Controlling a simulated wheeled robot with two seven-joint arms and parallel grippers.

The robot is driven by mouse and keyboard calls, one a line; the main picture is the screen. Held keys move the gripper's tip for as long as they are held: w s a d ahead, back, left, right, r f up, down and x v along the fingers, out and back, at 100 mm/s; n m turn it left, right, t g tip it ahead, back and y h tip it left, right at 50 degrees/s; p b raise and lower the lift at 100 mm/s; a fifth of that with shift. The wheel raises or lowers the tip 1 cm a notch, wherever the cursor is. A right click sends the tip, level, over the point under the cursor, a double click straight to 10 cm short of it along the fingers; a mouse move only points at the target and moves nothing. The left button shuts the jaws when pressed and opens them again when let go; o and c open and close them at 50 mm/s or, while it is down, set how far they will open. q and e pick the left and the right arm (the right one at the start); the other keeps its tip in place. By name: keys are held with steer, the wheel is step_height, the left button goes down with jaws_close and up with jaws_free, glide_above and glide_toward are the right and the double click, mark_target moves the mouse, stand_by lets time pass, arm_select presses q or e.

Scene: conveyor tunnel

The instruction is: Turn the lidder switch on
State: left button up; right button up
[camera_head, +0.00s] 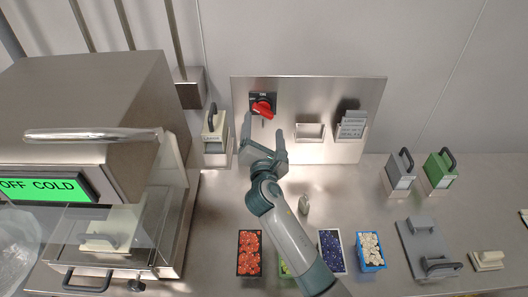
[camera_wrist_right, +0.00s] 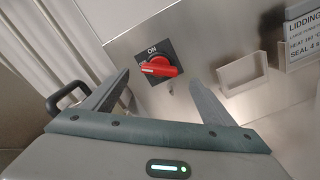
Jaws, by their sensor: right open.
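The lidder switch (camera_head: 262,108) is a red rotary knob on a black plate, fixed on a steel wall panel at the back. In the right wrist view the red knob (camera_wrist_right: 158,67) shows its pointer toward the left, below the "ON" mark at the top of the plate. My right gripper (camera_head: 264,138) is open and empty, just below and in front of the knob, apart from it. In the wrist view its fingers (camera_wrist_right: 160,85) stand on either side of the knob. The lidder (camera_head: 90,110) at left has a green display reading "OFF COLD". My left gripper is not in view.
The steel panel (camera_head: 300,87) also bears an empty holder (camera_head: 310,131) and a lidding card holder (camera_head: 351,126) right of the knob. A handled block (camera_head: 214,138) stands left of the gripper. Punnets of red (camera_head: 249,276), blue (camera_head: 331,251) and white pieces (camera_head: 371,268) sit in front.

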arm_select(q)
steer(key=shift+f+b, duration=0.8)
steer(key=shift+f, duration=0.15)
arm_select(e)
steer(key=s, duration=0.8)
steer(key=shift+s, duration=0.35)
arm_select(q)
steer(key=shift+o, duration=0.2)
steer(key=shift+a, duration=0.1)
